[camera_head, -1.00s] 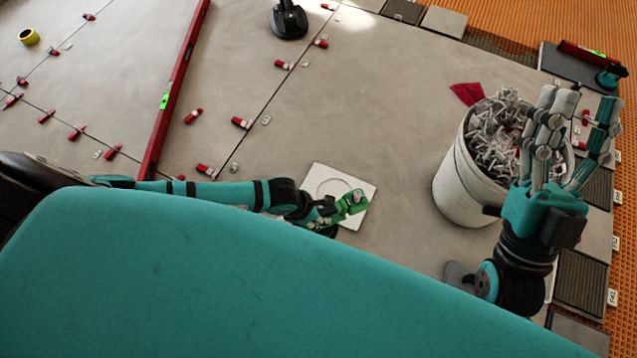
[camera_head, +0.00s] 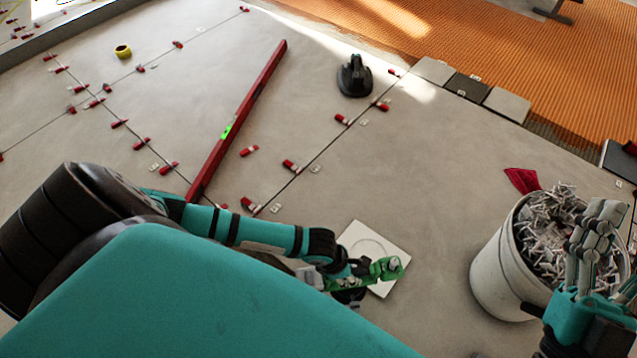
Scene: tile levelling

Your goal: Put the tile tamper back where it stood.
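The tile tamper appears to be the green tool with a dark round base (camera_head: 388,268) at the end of my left arm. My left gripper (camera_head: 340,278) appears closed around it; the fingers are partly hidden by the tool and my teal body. The tool is over the lower-left part of a white square plate with a ring mark (camera_head: 375,250). I cannot tell whether the base touches anything. My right gripper (camera_head: 598,240) is raised at the right edge, in front of the white bucket. Its fingers are apart and hold nothing visible.
The white bucket (camera_head: 495,272) is full of pale clips. A red cloth (camera_head: 521,180) lies behind it. A red level (camera_head: 240,120), a black suction lifter (camera_head: 355,77), a yellow roll (camera_head: 123,51) and several red wedges lie on the tiled floor. Floor around the white plate is clear.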

